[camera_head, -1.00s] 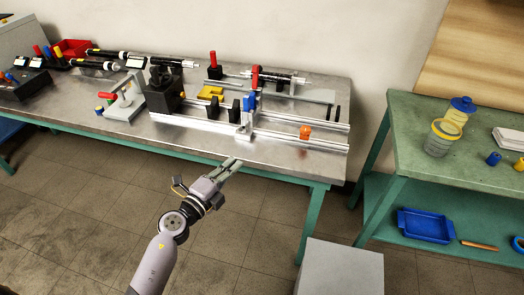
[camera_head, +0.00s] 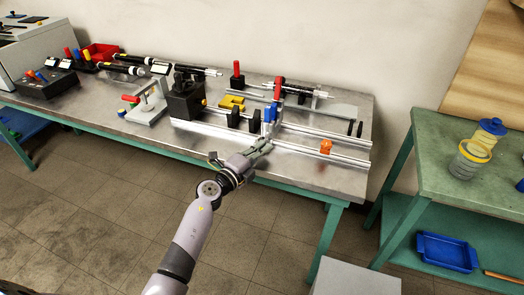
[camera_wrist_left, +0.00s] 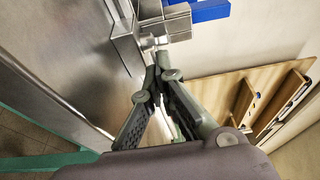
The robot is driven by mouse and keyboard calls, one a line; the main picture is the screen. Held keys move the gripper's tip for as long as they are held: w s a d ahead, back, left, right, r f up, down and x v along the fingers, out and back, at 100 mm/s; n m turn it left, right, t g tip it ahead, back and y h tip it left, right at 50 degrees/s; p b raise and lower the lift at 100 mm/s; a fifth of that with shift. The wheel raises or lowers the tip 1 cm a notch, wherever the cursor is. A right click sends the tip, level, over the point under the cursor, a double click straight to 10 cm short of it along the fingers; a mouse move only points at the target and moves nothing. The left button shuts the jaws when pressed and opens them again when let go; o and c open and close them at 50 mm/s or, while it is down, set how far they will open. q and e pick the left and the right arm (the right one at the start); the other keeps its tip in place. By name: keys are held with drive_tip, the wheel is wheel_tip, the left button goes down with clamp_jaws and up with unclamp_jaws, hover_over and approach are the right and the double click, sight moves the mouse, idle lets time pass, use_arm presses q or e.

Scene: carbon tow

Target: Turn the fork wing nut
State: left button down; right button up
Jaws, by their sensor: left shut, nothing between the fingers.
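My left gripper (camera_head: 268,146) is shut and empty, over the bench's front strip just before the front rail. In the left wrist view its fingertips (camera_wrist_left: 157,64) meet just below a small light metal piece (camera_wrist_left: 156,42). That piece sticks out under a grey metal block (camera_wrist_left: 177,20) and may be the fork wing nut; I cannot tell for sure, nor whether the tips touch it. A blue part (camera_wrist_left: 209,10) joins the block. In the head view the blue part (camera_head: 269,114) stands on the rail carriage, beside a red upright handle (camera_head: 277,90). My right gripper is not in view.
The long metal rails (camera_head: 345,157) carry black posts (camera_head: 233,117) and an orange knob (camera_head: 326,146) to the right. A yellow block (camera_head: 230,102) lies behind. The bench's front edge (camera_head: 240,178) passes under my left arm. A green side table (camera_head: 445,150) stands at right.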

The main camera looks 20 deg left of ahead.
use_arm(q)
drive_tip(key=shift+a, duration=0.35)
idle(0.7)
